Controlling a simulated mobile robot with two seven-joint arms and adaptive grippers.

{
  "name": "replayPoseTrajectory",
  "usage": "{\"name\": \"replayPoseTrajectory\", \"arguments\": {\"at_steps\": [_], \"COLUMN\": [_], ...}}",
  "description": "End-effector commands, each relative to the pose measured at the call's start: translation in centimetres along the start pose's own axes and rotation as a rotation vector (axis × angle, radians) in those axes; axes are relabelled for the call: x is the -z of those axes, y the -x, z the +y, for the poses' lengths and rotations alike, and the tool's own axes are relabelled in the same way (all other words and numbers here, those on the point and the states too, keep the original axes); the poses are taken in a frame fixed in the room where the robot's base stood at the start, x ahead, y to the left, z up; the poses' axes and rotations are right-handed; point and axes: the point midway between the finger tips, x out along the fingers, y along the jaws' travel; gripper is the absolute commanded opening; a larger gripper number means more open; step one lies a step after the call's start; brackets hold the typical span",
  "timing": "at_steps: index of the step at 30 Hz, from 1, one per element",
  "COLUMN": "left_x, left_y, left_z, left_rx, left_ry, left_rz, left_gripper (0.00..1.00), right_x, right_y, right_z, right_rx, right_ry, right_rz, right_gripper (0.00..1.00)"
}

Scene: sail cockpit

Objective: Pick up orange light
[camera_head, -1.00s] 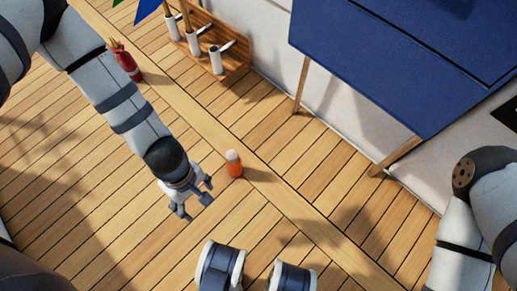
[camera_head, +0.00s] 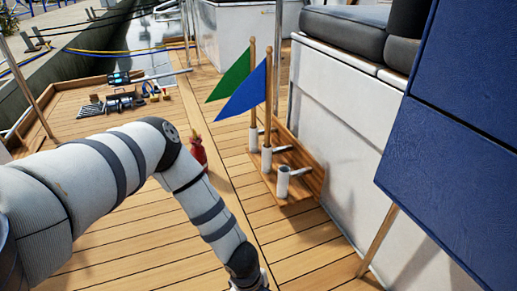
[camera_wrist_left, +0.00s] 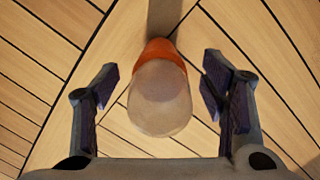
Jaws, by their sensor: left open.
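The orange light (camera_wrist_left: 161,90) shows in the left wrist view, with a clear pale dome towards the camera and an orange body behind it. It stands on the wooden deck, between the two dark fingers of my left gripper (camera_wrist_left: 160,88). The fingers are open, with a gap on each side of the light. In the head view my left arm reaches down to the bottom edge, where the gripper is mostly cut off. The light is out of the head view. My right gripper is in neither current view.
A red object (camera_head: 197,152) stands on the deck beyond my left arm. A wooden rack (camera_head: 303,178) with white tubes holds a green flag (camera_head: 235,75) and a blue flag (camera_head: 246,92). A blue panel (camera_head: 455,150) hangs at right. Open deck (camera_head: 290,245) lies between.

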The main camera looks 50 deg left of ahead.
Motion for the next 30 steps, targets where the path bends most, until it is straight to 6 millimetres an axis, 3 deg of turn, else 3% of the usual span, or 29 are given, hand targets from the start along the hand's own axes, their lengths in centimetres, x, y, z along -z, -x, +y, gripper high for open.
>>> {"name": "replayPoseTrajectory", "arguments": {"at_steps": [1, 7, 16, 25, 30], "left_x": [0.0, -0.1, -0.1, -0.2, -0.5], "left_y": [-1.1, -0.9, -0.9, -0.7, 1.3], "left_z": [-0.1, 0.0, 0.0, 0.0, 0.1], "left_rx": [0.003, -0.001, -0.001, -0.001, -0.004], "left_ry": [-0.001, -0.003, -0.003, -0.003, -0.003], "left_rz": [0.000, -0.001, -0.001, -0.002, -0.003], "left_gripper": [0.66, 0.66, 0.00, 0.00, 0.00], "right_x": [0.4, 0.2, 0.3, 0.2, -0.2], "right_y": [-0.4, -0.2, -0.2, -0.2, 0.4], "right_z": [0.0, 0.0, 0.0, 0.0, 0.0], "right_rx": [0.000, 0.000, 0.000, 0.000, 0.000], "right_ry": [0.001, 0.002, 0.002, 0.002, 0.000], "right_rz": [-0.007, -0.005, -0.004, -0.002, 0.011], "right_gripper": [0.00, 0.00, 0.00, 0.00, 0.00]}}
